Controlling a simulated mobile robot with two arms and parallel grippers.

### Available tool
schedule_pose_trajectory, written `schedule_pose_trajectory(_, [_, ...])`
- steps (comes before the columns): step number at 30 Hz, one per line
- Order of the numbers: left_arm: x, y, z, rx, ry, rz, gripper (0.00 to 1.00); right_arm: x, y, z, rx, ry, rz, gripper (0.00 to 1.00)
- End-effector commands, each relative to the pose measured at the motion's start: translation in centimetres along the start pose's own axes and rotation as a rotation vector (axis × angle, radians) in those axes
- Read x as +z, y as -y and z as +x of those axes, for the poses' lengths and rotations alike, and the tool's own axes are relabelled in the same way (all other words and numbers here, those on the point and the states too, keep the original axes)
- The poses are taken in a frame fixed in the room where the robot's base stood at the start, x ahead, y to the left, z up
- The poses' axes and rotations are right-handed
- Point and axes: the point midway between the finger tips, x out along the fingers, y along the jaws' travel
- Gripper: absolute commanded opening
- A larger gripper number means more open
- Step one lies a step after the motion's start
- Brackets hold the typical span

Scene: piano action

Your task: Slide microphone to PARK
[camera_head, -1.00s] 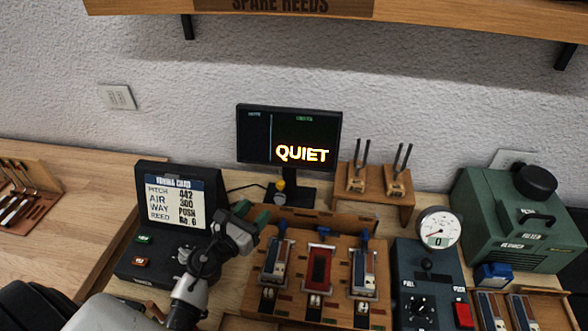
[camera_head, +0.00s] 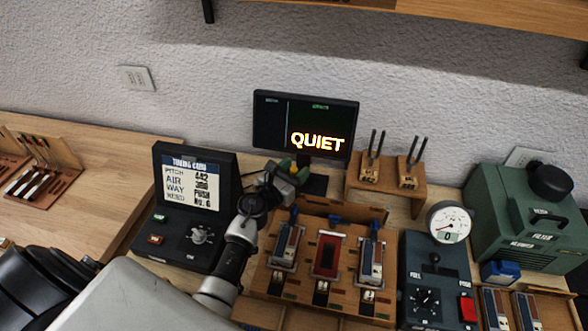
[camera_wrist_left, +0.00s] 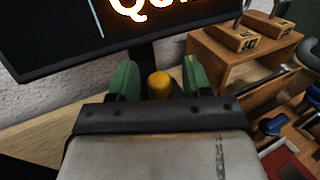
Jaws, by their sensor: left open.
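My left gripper (camera_head: 294,168) reaches to the foot of the monitor, its green fingers open. In the left wrist view its fingers (camera_wrist_left: 160,84) stand on either side of a rounded yellow knob (camera_wrist_left: 160,86), with a gap on both sides. The knob seems to be the top of the microphone; its lower part is hidden behind the gripper body. In the head view the gripper hides most of it. No PARK mark is readable. My right gripper is not in view.
The monitor (camera_head: 270,128) reading QUIET stands close behind the gripper. A tuning card box (camera_head: 164,217) is left of my arm, and a wooden reed rack (camera_head: 308,273) is right of it. A small wooden stand with forks (camera_head: 415,197) is further right.

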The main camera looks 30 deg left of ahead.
Motion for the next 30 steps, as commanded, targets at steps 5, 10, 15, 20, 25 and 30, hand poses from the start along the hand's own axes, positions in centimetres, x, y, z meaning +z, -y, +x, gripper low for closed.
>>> schedule_pose_trajectory(5, [0.0, 0.0, 0.0, 0.0, 0.0, 0.0, 0.49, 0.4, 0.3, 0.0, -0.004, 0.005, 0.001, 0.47])
schedule_pose_trajectory(10, [0.0, 0.0, 0.0, 0.0, 0.0, 0.0, 0.24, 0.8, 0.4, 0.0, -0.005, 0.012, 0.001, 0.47])
schedule_pose_trajectory(15, [0.0, 0.0, 0.0, 0.0, 0.0, 0.0, 0.0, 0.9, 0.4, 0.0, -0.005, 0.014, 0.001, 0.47])
schedule_pose_trajectory(20, [0.0, -0.1, -0.1, 0.0, 0.0, 0.0, 0.0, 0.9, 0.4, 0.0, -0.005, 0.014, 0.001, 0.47])
schedule_pose_trajectory(25, [-0.3, -2.4, -1.0, 0.002, -0.001, 0.006, 0.0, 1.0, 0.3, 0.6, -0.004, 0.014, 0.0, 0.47])
schedule_pose_trajectory(30, [-0.1, -4.2, -1.8, 0.001, -0.001, 0.003, 0.0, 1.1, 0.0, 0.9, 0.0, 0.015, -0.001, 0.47])
